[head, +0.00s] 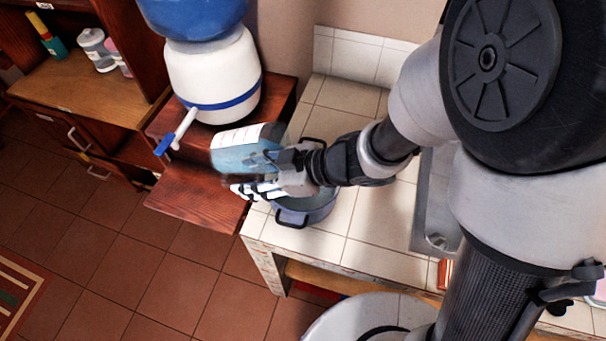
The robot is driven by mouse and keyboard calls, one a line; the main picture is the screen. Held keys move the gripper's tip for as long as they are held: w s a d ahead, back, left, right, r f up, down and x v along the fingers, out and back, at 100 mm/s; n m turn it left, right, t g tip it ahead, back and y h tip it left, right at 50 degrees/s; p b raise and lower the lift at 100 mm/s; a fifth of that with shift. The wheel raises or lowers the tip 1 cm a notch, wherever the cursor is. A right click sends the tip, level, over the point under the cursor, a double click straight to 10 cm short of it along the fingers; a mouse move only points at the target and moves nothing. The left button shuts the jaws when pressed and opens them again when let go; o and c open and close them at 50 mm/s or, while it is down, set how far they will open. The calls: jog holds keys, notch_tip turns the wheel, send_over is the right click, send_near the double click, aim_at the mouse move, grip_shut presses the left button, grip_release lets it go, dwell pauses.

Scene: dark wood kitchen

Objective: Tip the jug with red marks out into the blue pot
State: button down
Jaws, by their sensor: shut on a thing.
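The jug (243,143) is a light blue, see-through vessel with a pale panel bearing faint lines; red marks are too small to make out. My gripper (256,174) is shut on the jug and holds it up, left of my wrist, in front of the water dispenser. The jug looks tilted, but its mouth and any contents cannot be made out. The blue pot (318,212) is grey-blue with dark handles and stands on the tiled counter. It is below and right of the jug, and my gripper and wrist hide part of its rim.
A white water dispenser (215,80) with a blue bottle and a tap stands on a dark wood stand (200,190) on the left. A metal sink (430,215) is right of the pot. The tiled counter (350,110) is clear behind the pot. A round bin (350,320) stands in front.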

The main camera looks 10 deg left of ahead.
jog(key=shift+d+r+y+b, duration=0.3)
jog(key=shift+y+b, duration=0.4)
jog(key=shift+b, duration=0.9)
dwell(1.1)
